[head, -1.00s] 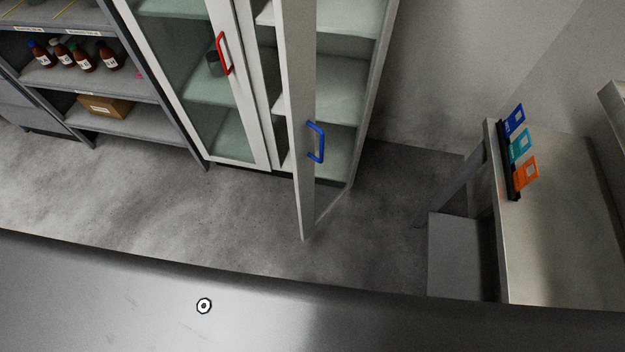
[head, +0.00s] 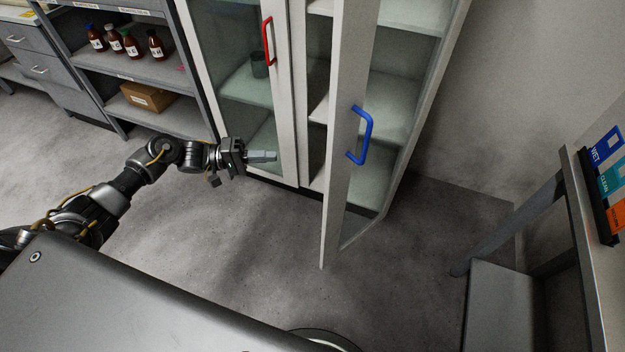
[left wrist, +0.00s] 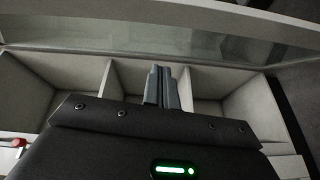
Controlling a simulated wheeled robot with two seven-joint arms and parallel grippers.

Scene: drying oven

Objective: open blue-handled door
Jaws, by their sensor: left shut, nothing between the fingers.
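The cabinet door with the blue handle (head: 366,135) stands swung out from the cabinet, with open shelves (head: 395,100) showing behind it. Its white frame (head: 340,190) points toward me. My left gripper (head: 262,156) is shut and empty, in front of the lower part of the closed glass door with the red handle (head: 268,42). It is to the left of the open door and apart from the blue handle. In the left wrist view, its closed fingers (left wrist: 161,86) point toward the shelf compartments, with a glass panel (left wrist: 170,45) beyond. My right gripper is out of view.
A grey shelf rack (head: 160,72) with brown bottles and a cardboard box (head: 148,97) stands at the left. A table (head: 570,200) with blue, teal and orange signs is at the right. The floor (head: 260,260) before the cabinet is clear.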

